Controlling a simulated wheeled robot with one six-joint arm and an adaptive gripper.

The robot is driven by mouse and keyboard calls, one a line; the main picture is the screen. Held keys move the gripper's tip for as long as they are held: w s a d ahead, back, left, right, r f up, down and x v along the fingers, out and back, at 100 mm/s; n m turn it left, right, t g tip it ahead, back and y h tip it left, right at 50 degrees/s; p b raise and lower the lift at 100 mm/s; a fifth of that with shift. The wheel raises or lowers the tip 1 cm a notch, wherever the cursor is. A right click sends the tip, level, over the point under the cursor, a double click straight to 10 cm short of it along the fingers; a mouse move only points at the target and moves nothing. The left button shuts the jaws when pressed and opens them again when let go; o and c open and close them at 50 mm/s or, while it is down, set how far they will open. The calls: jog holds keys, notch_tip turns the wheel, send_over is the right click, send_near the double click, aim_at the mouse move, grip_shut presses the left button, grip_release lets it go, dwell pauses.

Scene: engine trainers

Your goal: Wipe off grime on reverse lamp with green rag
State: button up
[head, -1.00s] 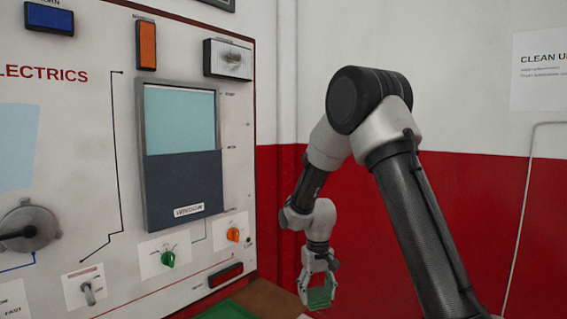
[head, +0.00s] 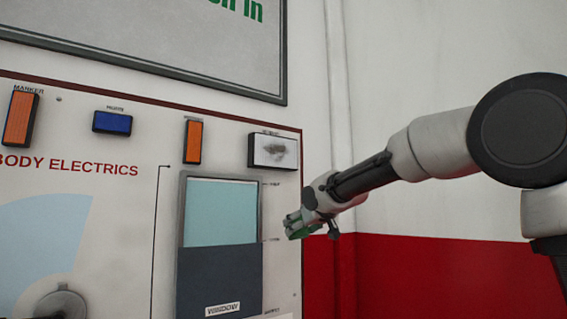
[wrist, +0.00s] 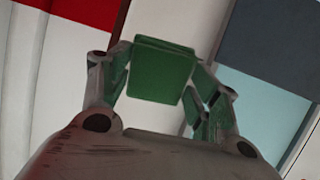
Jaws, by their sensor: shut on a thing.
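The reverse lamp (head: 272,150) is a white rectangular lamp in a dark frame at the upper right of the panel. A dark grey grime smudge (head: 274,148) covers part of its face. My gripper (head: 294,228) is below and slightly right of the lamp, apart from it, near the panel's right edge. It is shut on the green rag (head: 299,233), which looks like a folded pad. In the wrist view the rag (wrist: 160,75) sits between the two fingers. The lamp does not clearly show in the wrist view.
The body electrics panel (head: 90,205) carries orange lamps (head: 193,141), a blue lamp (head: 112,122) and a window display (head: 220,215) just left of my gripper. A framed board (head: 200,40) hangs above. The wall right of the panel is clear.

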jog(key=s+a+r+n+t+y, duration=0.1)
jog(key=s+a+r, duration=0.15)
jog(key=r, duration=0.55)
jog(key=s+a+r+t+y, duration=0.1)
jog(key=s+r+y, duration=0.15)
jog(key=r, duration=0.55)
jog(key=s+a+r+n+t+y, duration=0.1)
jog(key=s+a+r, duration=0.15)
jog(key=r, duration=0.55)
jog(key=shift+f+x, duration=0.2)
jog(key=shift+x, duration=1.05)
jog(key=shift+f+x, duration=0.2)
jog(key=shift+x, duration=1.05)
jog(key=shift+x, duration=1.25)
jog(key=shift+w+d, duration=0.1)
jog(key=shift+d, duration=0.05)
jog(key=shift+w+d, duration=0.45)
jog(key=shift+d, duration=0.35)
jog(key=shift+w+d, duration=0.5)
jog(key=shift+d, duration=0.3)
jog(key=shift+w+d, duration=0.6)
jog(key=shift+d, duration=0.2)
jog(key=shift+w+d, duration=0.65)
jog(key=shift+d, duration=0.15)
jog(key=shift+w+d+f, duration=0.1)
jog(key=shift+w+d, duration=0.4)
jog(key=shift+d, duration=0.35)
jog(key=shift+w+d, duration=0.55)
jog(key=shift+d, duration=0.3)
jog(key=shift+w, duration=0.1)
